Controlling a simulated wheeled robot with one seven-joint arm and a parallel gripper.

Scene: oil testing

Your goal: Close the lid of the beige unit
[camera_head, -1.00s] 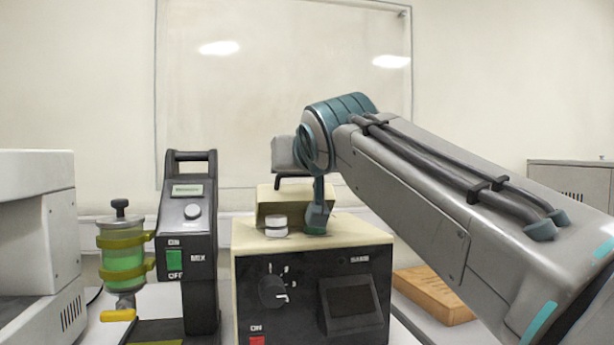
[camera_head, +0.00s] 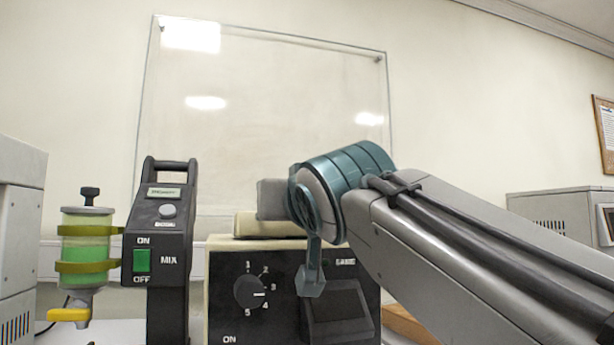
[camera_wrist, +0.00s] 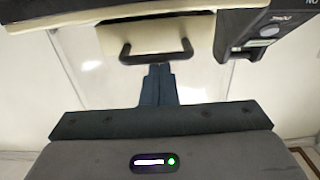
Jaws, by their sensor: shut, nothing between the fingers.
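The beige unit (camera_head: 225,243) has a black front panel with a dial and a dark screen. A beige lid (camera_head: 258,224) shows low above its top, partly behind my arm; its exact angle I cannot tell. In the wrist view the lid (camera_wrist: 185,38) carries a dark handle (camera_wrist: 156,57). My gripper (camera_wrist: 158,67) is shut and empty, with its fingertips at the handle in that picture; whether they touch it I cannot tell. In the head view my wrist covers the right part of the unit's top.
A black mixer (camera_head: 168,225) with a green switch stands close to the unit's left, holding a green-filled vessel (camera_head: 84,250). A grey machine (camera_head: 18,230) is at the far left, another (camera_head: 560,215) at the right. A wooden block (camera_head: 405,325) lies behind my arm.

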